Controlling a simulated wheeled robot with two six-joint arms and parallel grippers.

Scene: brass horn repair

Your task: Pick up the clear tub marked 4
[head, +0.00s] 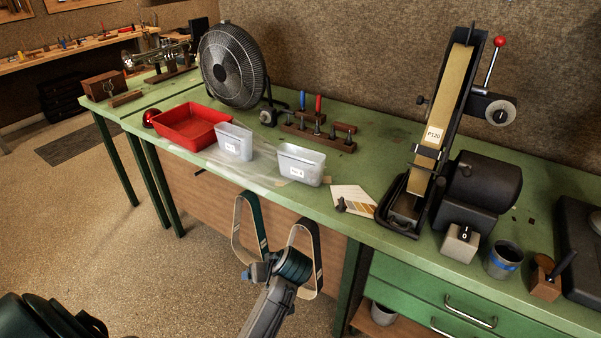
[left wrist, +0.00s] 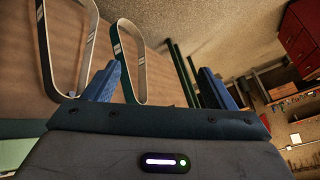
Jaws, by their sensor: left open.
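Two clear tubs stand on the green bench near its front edge. The left tub (head: 233,142) is taller and narrower, and the right tub (head: 300,164) is wider and lower. Each has a small white label on its front, too small to read surely. My left gripper (head: 258,270) is below the bench top, in front of the hanging belts and well short of both tubs. In the left wrist view its blue fingers (left wrist: 160,72) are apart with nothing between them. No tub shows in that view. My right gripper is not in view.
Two sanding belts (head: 239,231) hang at the bench front beside my left gripper; they also show in the left wrist view (left wrist: 143,65). A red tray (head: 190,125) is left of the tubs, a fan (head: 231,65) behind, a belt sander (head: 446,125) to the right.

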